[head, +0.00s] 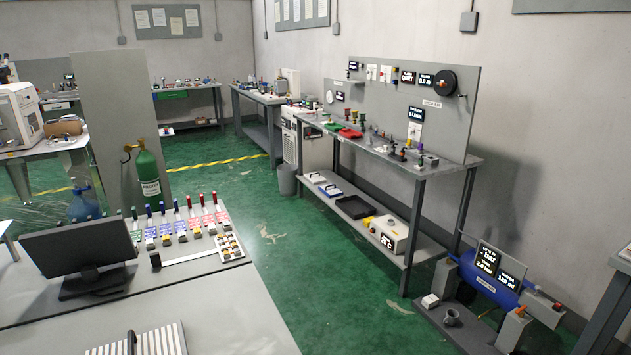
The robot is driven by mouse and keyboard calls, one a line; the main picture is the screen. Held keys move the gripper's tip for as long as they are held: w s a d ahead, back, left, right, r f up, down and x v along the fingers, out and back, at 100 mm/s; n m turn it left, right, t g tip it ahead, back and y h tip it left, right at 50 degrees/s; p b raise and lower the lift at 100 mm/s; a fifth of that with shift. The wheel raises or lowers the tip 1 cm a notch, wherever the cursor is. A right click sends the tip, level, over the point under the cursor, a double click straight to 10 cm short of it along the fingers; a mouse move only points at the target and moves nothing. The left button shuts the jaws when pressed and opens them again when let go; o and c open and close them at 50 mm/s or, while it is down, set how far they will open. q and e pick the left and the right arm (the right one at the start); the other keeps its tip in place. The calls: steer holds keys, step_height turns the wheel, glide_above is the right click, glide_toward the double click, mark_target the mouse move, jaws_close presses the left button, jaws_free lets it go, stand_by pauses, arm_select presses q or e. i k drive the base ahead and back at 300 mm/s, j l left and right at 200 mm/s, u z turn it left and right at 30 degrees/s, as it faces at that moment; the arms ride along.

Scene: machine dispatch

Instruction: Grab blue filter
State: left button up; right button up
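I cannot single out a blue filter for certain. Two flat pieces lie on the lower shelf of the long workbench: a pale one (316,178) and a white one with a blue edge (331,190). They are small and their kind cannot be told. Several small parts stand on the workbench top (440,166), too small to identify. Neither of my grippers shows in the head view.
A desk in front carries a monitor (78,250), a panel of coloured levers (187,228) and a ribbed panel (160,340). A green cylinder (147,175) stands behind it. A blue tank (490,280) is at right. Green floor (320,265) between is clear.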

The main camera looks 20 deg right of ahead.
mark_target(330, 191)
steer(key=l+z, duration=0.45)
steer(key=i+l+z, duration=0.1)
steer(key=l+z, duration=0.3)
steer(key=i+l, duration=1.2)
steer(key=i+j+u, duration=0.1)
steer(key=i+u, duration=0.25)
steer(key=i, duration=0.15)
steer(key=i+u, duration=0.35)
steer(key=i, duration=0.15)
steer(key=i+l+u, duration=0.25)
steer(key=i+u, duration=0.15)
steer(key=i+l+u, duration=0.15)
steer(key=i, duration=3.35)
steer(key=i+z, duration=0.2)
steer(key=i, duration=0.35)
steer(key=i+j+z, duration=0.15)
steer(key=i, duration=0.4)
steer(key=i+j+z, duration=0.2)
steer(key=i, duration=0.35)
